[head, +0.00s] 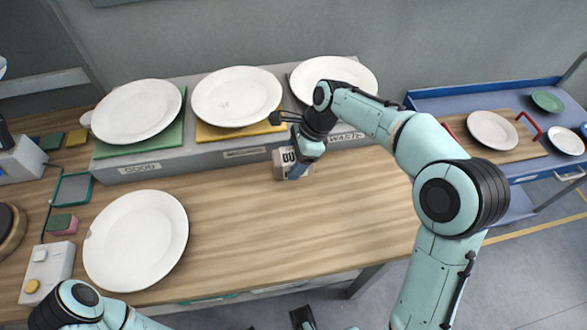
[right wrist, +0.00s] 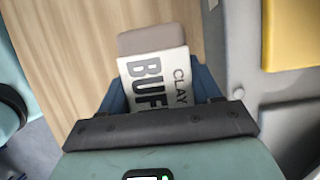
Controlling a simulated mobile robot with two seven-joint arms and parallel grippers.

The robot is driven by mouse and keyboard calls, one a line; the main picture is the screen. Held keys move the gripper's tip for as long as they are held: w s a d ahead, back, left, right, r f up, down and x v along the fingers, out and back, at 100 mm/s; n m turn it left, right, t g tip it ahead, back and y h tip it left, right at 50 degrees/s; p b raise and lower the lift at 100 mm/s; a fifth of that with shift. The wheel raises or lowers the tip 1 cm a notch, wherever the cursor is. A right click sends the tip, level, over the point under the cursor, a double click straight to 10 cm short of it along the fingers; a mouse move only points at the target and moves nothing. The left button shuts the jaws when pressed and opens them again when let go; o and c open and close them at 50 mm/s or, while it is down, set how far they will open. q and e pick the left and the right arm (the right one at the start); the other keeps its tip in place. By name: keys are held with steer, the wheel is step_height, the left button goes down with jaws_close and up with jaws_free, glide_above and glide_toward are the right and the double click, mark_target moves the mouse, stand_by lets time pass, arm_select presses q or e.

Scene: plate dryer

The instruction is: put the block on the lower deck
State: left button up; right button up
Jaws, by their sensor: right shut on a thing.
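The block (head: 281,165) is a small grey-brown piece with a white wrapper printed "CLAY BUFF". It is at the back of the wooden table, in front of the grey ledge. My right gripper (head: 297,172) is shut on it; the right wrist view shows the block (right wrist: 152,42) between the blue fingers of the gripper (right wrist: 160,92). I cannot tell whether the block touches the table. The lower deck (head: 517,204) of the blue cart shows in part at the right, under the top deck. Dark tips at the bottom edge may be my left gripper (head: 303,318), mostly cut off.
Several white plates stand on the ledge (head: 200,158), and one large plate (head: 136,240) lies on the table. The cart's top deck (head: 440,103) holds a wooden board, plates and red handles. My right arm crosses between table and cart. The table's middle is clear.

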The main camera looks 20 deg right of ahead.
steer(key=shift+f+b, duration=0.3)
steer(key=shift+f, duration=1.55)
steer(key=shift+f, duration=0.2)
steer(key=o, duration=1.6)
